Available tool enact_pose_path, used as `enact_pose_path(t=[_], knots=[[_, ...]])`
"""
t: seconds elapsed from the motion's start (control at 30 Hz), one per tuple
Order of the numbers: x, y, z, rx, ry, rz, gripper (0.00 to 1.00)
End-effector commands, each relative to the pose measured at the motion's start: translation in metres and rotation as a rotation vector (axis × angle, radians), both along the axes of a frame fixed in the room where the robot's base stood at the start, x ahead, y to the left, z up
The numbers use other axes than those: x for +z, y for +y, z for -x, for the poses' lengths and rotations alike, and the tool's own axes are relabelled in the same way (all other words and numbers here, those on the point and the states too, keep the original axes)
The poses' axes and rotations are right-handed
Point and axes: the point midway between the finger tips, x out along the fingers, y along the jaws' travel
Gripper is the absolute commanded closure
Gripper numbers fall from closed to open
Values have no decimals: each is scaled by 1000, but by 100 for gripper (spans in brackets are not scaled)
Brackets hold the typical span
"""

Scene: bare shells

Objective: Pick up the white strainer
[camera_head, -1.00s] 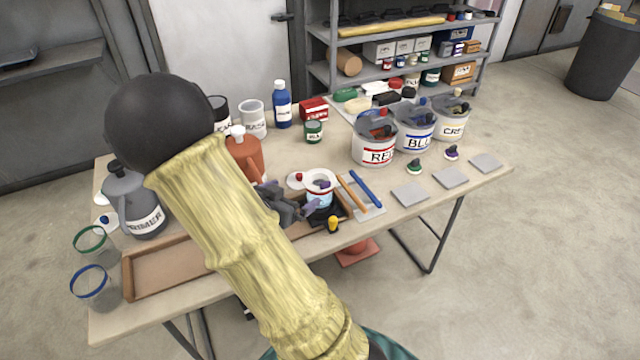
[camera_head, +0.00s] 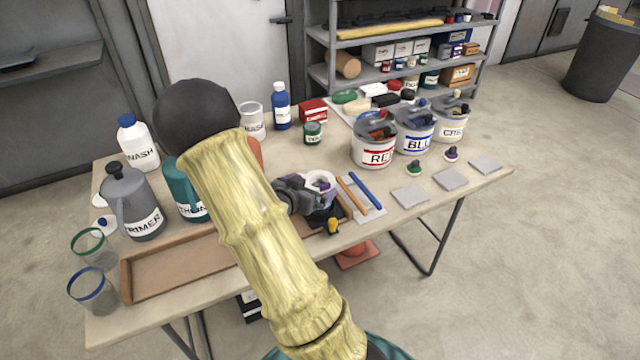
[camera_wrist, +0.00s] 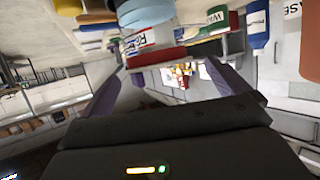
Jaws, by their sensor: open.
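The white strainer (camera_head: 321,178) shows in the head view as a pale ring at the table's front middle, beside the wooden and blue sticks. My gripper (camera_head: 318,187) is right at it, with purple fingers close to the ring. The gripper hides much of the strainer's lower part and what stands beneath it. In the wrist view my gripper (camera_wrist: 163,55) is open, with its two purple fingers spread apart. A white and red labelled container (camera_wrist: 152,45) shows between and beyond them. I cannot tell the strainer there, nor whether a finger touches it.
A yellow-topped small item (camera_head: 333,226) stands near the front edge. The brown wooden tray (camera_head: 150,290) lies to the left. The RED bucket (camera_head: 373,150) and other paint buckets stand behind right. Flat grey squares (camera_head: 410,195) lie at the right.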

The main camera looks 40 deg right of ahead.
Motion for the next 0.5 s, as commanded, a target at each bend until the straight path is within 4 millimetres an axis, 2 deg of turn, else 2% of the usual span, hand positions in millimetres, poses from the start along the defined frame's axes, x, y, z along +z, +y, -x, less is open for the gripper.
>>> enact_pose_path(t=[0.1,0.2,0.5], knots=[[-9,-18,-4,-5,1,0,0],[-13,-27,-8,-3,0,1,0],[-14,-30,-9,-1,-1,0,0]])
